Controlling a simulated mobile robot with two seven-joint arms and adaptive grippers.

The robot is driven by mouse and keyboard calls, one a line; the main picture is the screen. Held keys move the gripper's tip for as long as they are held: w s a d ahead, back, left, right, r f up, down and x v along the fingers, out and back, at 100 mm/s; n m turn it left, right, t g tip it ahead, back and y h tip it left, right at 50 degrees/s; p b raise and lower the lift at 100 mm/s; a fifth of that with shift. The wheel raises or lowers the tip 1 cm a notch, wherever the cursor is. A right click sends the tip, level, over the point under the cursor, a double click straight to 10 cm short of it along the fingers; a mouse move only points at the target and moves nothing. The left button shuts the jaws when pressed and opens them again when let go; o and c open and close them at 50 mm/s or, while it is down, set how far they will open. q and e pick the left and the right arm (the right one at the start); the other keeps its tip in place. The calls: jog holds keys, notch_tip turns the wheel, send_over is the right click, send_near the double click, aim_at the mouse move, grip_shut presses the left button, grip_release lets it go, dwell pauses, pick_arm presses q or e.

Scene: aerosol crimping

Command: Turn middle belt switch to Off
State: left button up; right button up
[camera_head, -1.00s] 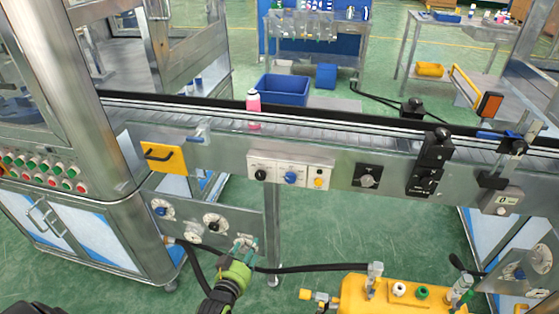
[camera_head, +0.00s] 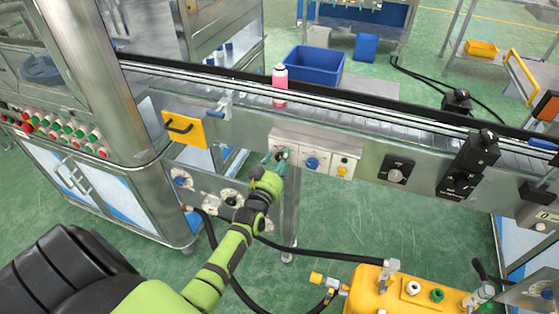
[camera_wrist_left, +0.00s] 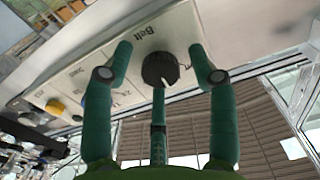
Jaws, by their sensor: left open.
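The black belt switch (camera_wrist_left: 160,70) is a round knob on a white panel marked "Belt" in the left wrist view. In the head view the white panel (camera_head: 326,155) sits on the conveyor's front side, and my gripper covers its left end, where the black knob is. My left gripper (camera_head: 276,158) is in front of that end. In the left wrist view the open fingers (camera_wrist_left: 160,58) stand on both sides of the knob, with a third finger below it. Gaps show beside the knob. My right gripper is out of view.
On the same panel are a blue knob (camera_head: 312,163) and a yellow button (camera_head: 342,171). A black dial (camera_head: 396,174) is farther right. A yellow handled plate (camera_head: 186,130) is to the left. A pink bottle (camera_head: 280,88) stands on the conveyor. A yellow machine (camera_head: 400,290) sits low in front.

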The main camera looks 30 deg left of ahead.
pick_arm(q)
jog(key=c, duration=1.1)
jog(key=shift+c, duration=0.2)
jog(key=shift+n, duration=4.9)
jog(key=shift+f, duration=0.1)
jog(key=o, duration=1.1)
jog(key=shift+o, duration=0.2)
